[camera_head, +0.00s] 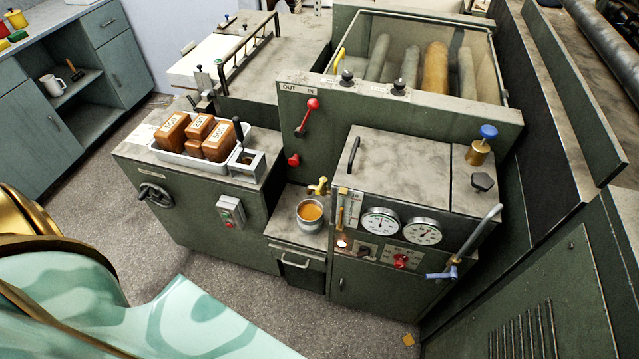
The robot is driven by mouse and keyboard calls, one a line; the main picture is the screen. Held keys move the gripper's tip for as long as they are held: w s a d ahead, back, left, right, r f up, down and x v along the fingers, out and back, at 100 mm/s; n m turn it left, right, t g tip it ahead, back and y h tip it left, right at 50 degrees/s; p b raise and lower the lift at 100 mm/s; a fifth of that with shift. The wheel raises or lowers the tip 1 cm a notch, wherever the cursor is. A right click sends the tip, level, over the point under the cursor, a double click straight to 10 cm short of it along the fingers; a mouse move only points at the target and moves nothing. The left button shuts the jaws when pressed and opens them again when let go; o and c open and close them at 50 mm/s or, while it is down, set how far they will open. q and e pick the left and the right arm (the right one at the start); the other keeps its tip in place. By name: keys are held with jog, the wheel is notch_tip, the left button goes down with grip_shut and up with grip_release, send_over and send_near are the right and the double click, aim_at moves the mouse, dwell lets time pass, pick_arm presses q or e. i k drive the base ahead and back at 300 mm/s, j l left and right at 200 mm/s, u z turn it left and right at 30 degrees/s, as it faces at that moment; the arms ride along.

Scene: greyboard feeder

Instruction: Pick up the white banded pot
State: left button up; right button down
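I cannot make out a pot that is clearly white and banded. A grey metal pot (310,226) with orange-brown contents stands under a brass tap on the low ledge in the middle of the machine. A white mug (53,85) stands on the open shelf of the grey-green cabinet at the left. Small yellow (17,18) and red (3,29) containers are on the counter at the upper left, cut by the edge. Neither of my grippers is in view; only mint and gold parts of my body show at the lower left.
A white tray (171,157) with several brown blocks sits on the machine's left block. A red lever (308,108), gauges (380,221) and a grey lever handle (487,228) stick out from the machine. Speckled floor (100,165) is clear between cabinet and machine.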

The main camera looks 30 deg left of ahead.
aim_at(310, 213)
jog(key=j+u, duration=0.1)
jog(key=u, duration=0.4)
jog(key=i+j+u, duration=0.1)
jog(key=u, duration=0.35)
